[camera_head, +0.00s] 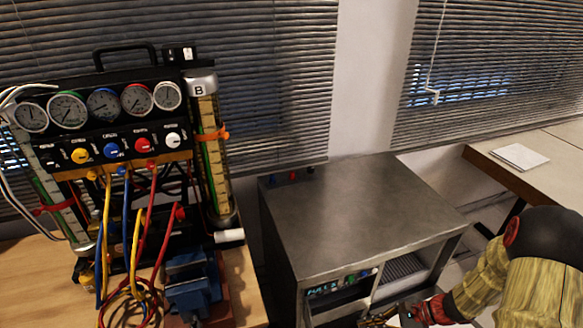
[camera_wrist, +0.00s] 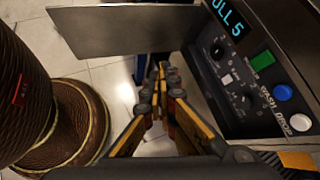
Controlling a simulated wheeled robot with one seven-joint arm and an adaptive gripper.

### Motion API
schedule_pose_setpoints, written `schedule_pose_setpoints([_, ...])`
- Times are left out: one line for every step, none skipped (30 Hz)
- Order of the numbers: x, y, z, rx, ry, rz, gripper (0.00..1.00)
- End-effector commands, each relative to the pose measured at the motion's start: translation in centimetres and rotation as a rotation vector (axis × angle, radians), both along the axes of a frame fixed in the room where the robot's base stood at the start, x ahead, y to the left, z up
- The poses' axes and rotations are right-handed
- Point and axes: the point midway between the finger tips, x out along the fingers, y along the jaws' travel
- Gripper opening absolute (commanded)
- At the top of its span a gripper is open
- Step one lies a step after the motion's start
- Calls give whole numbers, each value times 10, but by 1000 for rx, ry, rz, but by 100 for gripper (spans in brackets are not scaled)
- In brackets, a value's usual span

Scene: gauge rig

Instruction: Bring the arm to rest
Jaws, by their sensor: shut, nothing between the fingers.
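My gripper (camera_wrist: 160,70) shows in the wrist view with its black and yellow fingers together and nothing between them. In the head view my arm comes in at the lower right, and my gripper (camera_head: 378,318) is partly cut off by the bottom edge. It is low in front of the steel cabinet (camera_head: 365,215). In the wrist view the fingers lie just left of the cabinet's control panel (camera_wrist: 245,75), which has a lit display, a knob and coloured buttons. I cannot tell whether anything touches the panel.
A gauge rig (camera_head: 100,115) with dials, hoses and a tube marked B stands on a wooden bench at left. A blue vise (camera_head: 190,285) is beside it. A table (camera_head: 555,150) with paper is at right.

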Motion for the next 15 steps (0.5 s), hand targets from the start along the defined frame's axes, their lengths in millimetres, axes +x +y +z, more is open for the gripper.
schedule_pose_setpoints([-10,4,22,-54,-33,99,0])
schedule_pose_setpoints([-17,6,32,-86,-49,156,0])
schedule_pose_setpoints([-27,7,45,-129,-69,229,0])
schedule_pose_setpoints([-33,7,55,-161,-86,283,0])
schedule_pose_setpoints([-40,8,64,-193,-102,335,0])
schedule_pose_setpoints([-48,8,76,-236,-123,404,0])
schedule_pose_setpoints([-54,7,85,-270,-140,453,0])
schedule_pose_setpoints([-60,7,94,-303,-157,500,0])
schedule_pose_setpoints([-68,6,106,-348,-180,563,0])
schedule_pose_setpoints([-72,4,115,-383,-198,606,0])
schedule_pose_setpoints([-77,4,123,-417,-215,652,0])
schedule_pose_setpoints([-84,2,134,-463,-238,708,0])
schedule_pose_setpoints([-88,1,143,-497,-257,749,0])
schedule_pose_setpoints([-93,0,151,-532,-275,788,0])
schedule_pose_setpoints([-98,-2,162,-578,-299,839,0])
